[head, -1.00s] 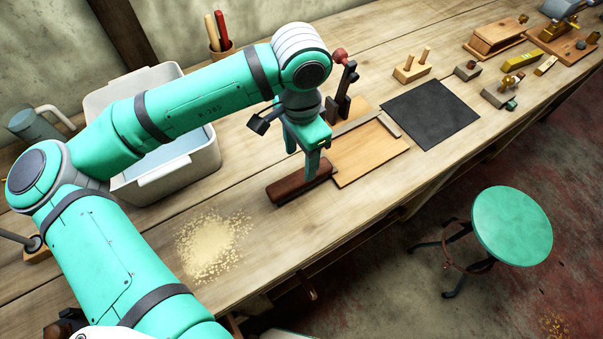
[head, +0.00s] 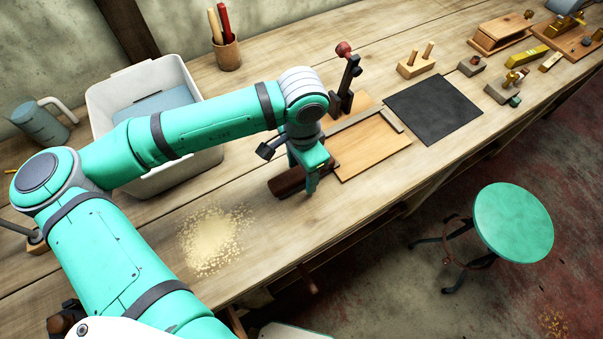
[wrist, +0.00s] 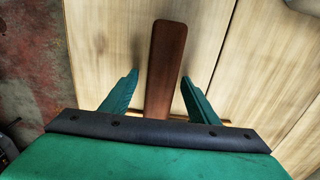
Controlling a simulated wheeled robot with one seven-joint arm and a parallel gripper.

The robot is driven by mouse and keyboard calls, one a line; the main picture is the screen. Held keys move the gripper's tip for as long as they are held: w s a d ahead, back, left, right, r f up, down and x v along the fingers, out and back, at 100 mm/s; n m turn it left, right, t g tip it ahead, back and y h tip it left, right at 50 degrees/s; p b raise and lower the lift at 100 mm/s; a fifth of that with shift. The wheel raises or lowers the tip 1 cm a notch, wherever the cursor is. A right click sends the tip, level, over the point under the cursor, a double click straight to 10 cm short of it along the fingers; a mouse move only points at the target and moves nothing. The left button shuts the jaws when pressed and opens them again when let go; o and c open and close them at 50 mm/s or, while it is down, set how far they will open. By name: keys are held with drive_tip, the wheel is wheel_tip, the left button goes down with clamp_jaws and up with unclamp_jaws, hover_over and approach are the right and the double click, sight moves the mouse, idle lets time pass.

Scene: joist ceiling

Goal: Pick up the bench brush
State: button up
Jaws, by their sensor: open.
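The bench brush (head: 286,182) is a long dark reddish-brown piece lying on the bench beside the light wooden board. In the wrist view its smooth brown wood (wrist: 167,50) runs up between the two fingers; no bristles show. My gripper (head: 311,188) is open at the brush, low over the bench, and hides part of it in the head view. In the wrist view the green fingers (wrist: 159,78) stand one on each side of the brush, with a gap on both sides. I cannot tell how far down they reach.
The bench hook board (head: 372,152) lies just right of the brush, with a dark upright tool (head: 347,85) behind. Pale sawdust (head: 215,240) lies to the left front. A white tub (head: 150,85) stands behind my arm. A black mat (head: 433,108) is farther right.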

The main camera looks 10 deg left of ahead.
drive_tip(key=c, duration=1.2)
drive_tip(key=shift+a, duration=0.1)
drive_tip(key=shift+w, duration=0.1)
drive_tip(key=shift+w+r, duration=0.1)
drive_tip(key=shift+r, duration=0.25)
drive_tip(key=r, duration=0.3)
drive_tip(key=shift+s+d+r, duration=0.1)
drive_tip(key=shift+s+d, duration=0.1)
drive_tip(key=shift+d, duration=0.15)
drive_tip(key=shift+s+d+r, duration=1.3)
drive_tip(key=shift+d+r, duration=0.2)
drive_tip(key=shift+d, duration=0.3)
drive_tip(key=shift+s+d+r, duration=1.35)
drive_tip(key=shift+d+r, duration=0.2)
drive_tip(key=shift+d, duration=0.3)
drive_tip(key=shift+s+d+r, duration=1.3)
drive_tip(key=shift+d+r, duration=0.2)
drive_tip(key=shift+d, duration=0.3)
